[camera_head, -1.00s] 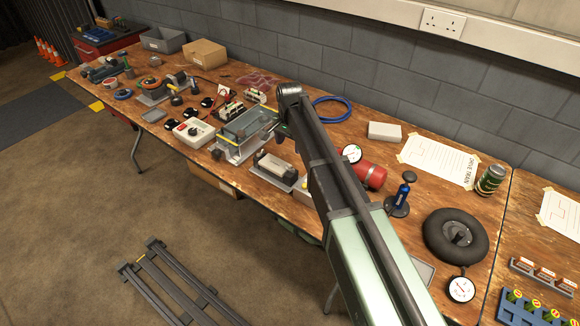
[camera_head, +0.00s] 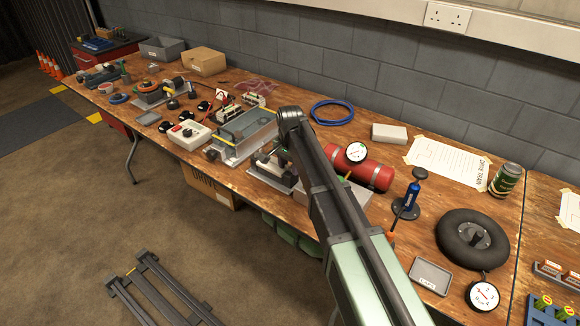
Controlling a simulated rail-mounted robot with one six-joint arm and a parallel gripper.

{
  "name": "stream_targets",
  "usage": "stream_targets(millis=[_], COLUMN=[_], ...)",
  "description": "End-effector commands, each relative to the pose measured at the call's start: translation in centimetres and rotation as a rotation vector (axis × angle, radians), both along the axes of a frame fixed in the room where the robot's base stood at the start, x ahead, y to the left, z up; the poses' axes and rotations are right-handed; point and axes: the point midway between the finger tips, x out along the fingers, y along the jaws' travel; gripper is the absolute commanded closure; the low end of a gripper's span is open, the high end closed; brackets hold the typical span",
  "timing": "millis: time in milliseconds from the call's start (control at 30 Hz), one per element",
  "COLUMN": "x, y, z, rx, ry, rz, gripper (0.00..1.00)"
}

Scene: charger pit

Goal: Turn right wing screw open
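I cannot make out a wing screw for certain at this size. A grey metal box with a clear top (camera_head: 243,132) stands on the middle of the bench, with small dark fittings low at its left end. Just right of it, a small device on a grey plate (camera_head: 262,174) is partly covered by my arm. My arm rises from the bottom of the picture to a dark joint over the bench, beside the box's right end. My gripper's fingers do not show clearly; they seem hidden behind the arm.
The wooden bench is crowded. A white control box (camera_head: 190,134) lies left of the grey box. A red cylinder (camera_head: 359,170) with a gauge, a blue hand pump (camera_head: 411,195) and a black tyre (camera_head: 472,238) stand to the right. A blue hose (camera_head: 332,112) lies behind.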

Motion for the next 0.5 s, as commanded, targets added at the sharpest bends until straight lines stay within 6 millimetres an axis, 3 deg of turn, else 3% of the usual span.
stream_targets(millis=[33, 167, 500], x=[0.0, 0.0, -0.01], y=[0.0, 0.0, 0.0], z=[0.0, 0.0, -0.01], rx=[0.0, 0.0, 0.0], ry=[0.0, 0.0, 0.0], rz=[0.0, 0.0, 0.048], gripper=[0.64, 0.81, 0.81])
